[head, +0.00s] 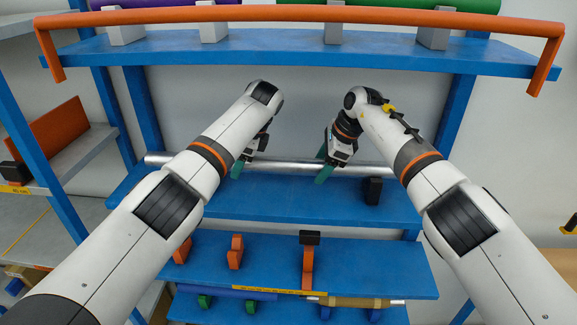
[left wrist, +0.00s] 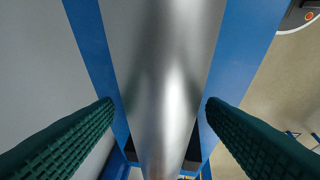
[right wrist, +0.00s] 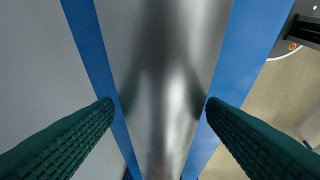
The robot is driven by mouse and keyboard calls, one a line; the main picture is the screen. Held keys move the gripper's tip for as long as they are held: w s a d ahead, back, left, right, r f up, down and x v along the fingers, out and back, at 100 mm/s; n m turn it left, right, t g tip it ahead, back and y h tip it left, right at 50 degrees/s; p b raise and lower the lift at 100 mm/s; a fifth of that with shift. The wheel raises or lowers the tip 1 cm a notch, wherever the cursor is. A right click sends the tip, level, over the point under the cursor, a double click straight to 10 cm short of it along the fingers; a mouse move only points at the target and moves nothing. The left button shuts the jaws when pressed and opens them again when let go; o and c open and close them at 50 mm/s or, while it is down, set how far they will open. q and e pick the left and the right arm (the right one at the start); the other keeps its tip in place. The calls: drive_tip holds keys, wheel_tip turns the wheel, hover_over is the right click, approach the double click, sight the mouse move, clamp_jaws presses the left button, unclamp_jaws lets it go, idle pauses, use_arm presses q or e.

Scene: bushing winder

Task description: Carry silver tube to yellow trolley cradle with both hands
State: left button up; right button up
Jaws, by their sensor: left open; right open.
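The silver tube (head: 290,166) lies lengthwise along the blue middle shelf (head: 300,200) in the head view. My left gripper (head: 238,168) is over the tube left of its middle, and my right gripper (head: 324,170) is over it further right. In the left wrist view, the tube (left wrist: 165,60) runs between the open fingers of my left gripper (left wrist: 160,102). In the right wrist view, the tube (right wrist: 165,60) runs between the open fingers of my right gripper (right wrist: 160,102). No gap or contact can be judged surely. I cannot make out a yellow trolley cradle.
An orange rail (head: 300,14) crosses in front of the upper shelf (head: 290,50), above both grippers. A black block (head: 373,190) stands on the middle shelf by the tube's right end. Orange holders (head: 236,252) stand on the lower shelf. Blue posts flank the rack.

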use_arm(q)
drive_tip(key=shift+a, duration=0.1)
clamp_jaws()
use_arm(e)
clamp_jaws()
use_arm(q)
drive_tip(key=shift+r, duration=0.25)
use_arm(e)
drive_tip(key=shift+r, duration=0.2)
